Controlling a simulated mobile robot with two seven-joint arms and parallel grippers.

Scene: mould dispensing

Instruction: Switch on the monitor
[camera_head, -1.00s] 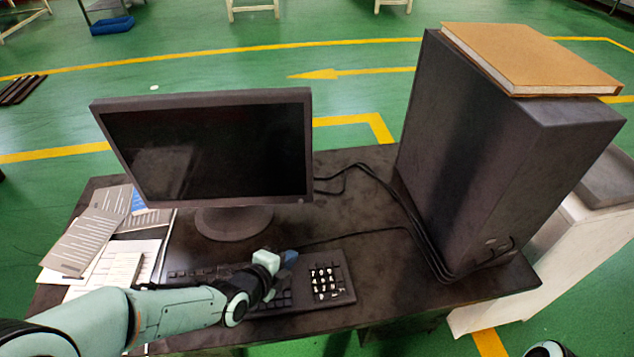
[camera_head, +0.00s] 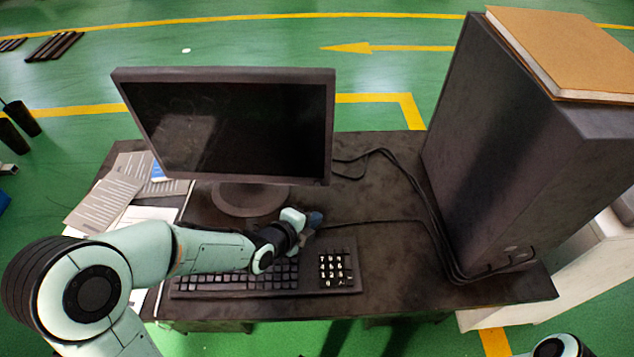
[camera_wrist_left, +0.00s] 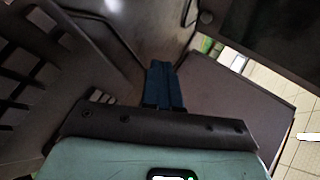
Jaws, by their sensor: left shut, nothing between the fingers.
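The monitor (camera_head: 230,127) stands on the dark desk with a black, unlit screen, on a round base (camera_head: 243,198). My left gripper (camera_head: 316,219) is above the desk, just beyond the keyboard's back edge and below the monitor's lower right corner. It is shut and empty, apart from the monitor as far as the head view shows. Its closed blue fingers (camera_wrist_left: 164,86) show in the left wrist view, with a dark edge of what looks like the monitor at upper right. No power button can be made out. My right gripper is not in view.
The keyboard (camera_head: 235,284) lies under my left arm. A tall computer tower (camera_head: 500,150) with a brown book (camera_head: 575,50) on top stands at the right. Black cables (camera_head: 425,200) run across the desk. Papers (camera_head: 105,203) lie at the left.

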